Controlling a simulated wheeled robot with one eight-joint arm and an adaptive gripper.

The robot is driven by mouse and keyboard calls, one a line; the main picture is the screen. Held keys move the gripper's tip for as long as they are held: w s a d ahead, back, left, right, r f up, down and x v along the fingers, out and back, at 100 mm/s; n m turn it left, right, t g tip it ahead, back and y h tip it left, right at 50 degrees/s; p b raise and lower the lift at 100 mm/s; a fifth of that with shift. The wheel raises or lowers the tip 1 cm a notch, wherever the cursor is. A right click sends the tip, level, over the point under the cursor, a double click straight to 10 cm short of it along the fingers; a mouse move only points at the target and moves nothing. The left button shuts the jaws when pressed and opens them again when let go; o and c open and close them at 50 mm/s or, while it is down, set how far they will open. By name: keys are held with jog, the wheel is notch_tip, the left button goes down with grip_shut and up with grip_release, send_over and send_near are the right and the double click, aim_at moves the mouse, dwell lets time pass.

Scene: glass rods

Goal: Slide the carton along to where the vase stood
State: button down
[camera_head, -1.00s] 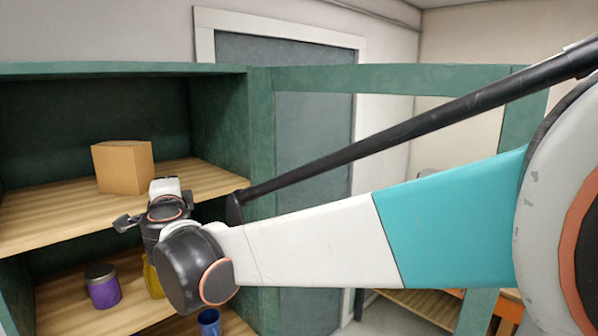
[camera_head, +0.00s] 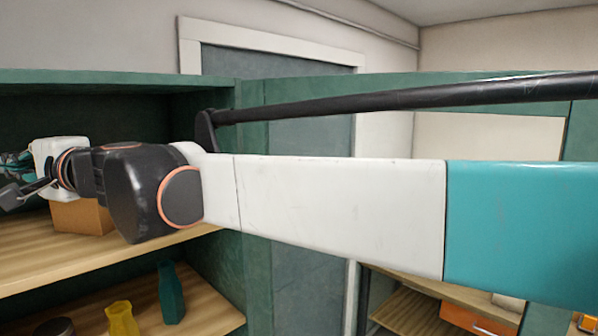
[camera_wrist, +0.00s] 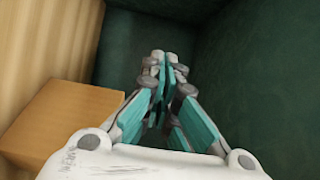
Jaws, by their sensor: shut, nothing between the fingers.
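The carton (camera_head: 80,217), a plain tan box, stands on the upper shelf (camera_head: 60,258) of the green cabinet. My wrist and gripper hide its upper part in the head view. It also shows at the left of the wrist view (camera_wrist: 62,122). My gripper (camera_wrist: 166,62) is shut and empty, its fingertips pointing past the carton towards dark green cabinet panels. In the head view it is at the left edge, level with or above the carton's top. I see no contact with the carton. No vase shows on the visible part of the upper shelf.
On the lower shelf stand a dark green vase-like vessel (camera_head: 171,292), a yellow one (camera_head: 122,319) and a dark-lidded jar (camera_head: 59,328), cut off by the frame. The cabinet's side wall (camera_head: 205,120) rises right of the carton. Upper shelf in front of the carton is bare.

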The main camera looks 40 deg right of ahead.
jog(key=shift+n+g+y, duration=0.4)
jog(key=shift+n+y, duration=0.1)
jog(key=shift+y, duration=0.2)
jog(key=w+d, duration=0.1)
jog(key=d, duration=0.3)
jog(key=w+d+p, duration=0.1)
jog(key=w+d, duration=0.1)
jog(key=d, duration=0.3)
jog(key=w+d+r, duration=0.1)
jog(key=w+d, duration=0.1)
jog(key=d, duration=0.2)
jog(key=shift+w+d+p, duration=0.2)
jog(key=shift+d+p, duration=0.2)
jog(key=shift+s+d+r, duration=0.35)
jog(key=shift+d+r, duration=0.05)
jog(key=shift+d, duration=0.3)
jog(key=w+d, duration=0.3)
jog(key=d, duration=0.1)
jog(key=f, duration=0.3)
jog(key=f+p, duration=0.1)
jog(key=f, duration=0.5)
jog(key=shift+s+a+f, duration=0.2)
jog(key=shift+s+f, duration=0.15)
jog(key=shift+s, duration=0.05)
jog(key=shift+s+a+f, duration=0.1)
jog(key=shift+s+f, duration=0.05)
jog(key=shift+f, duration=0.2)
jog(key=shift+s+a+p, duration=0.15)
jog(key=shift+a+p, duration=0.35)
jog(key=shift+a, duration=0.05)
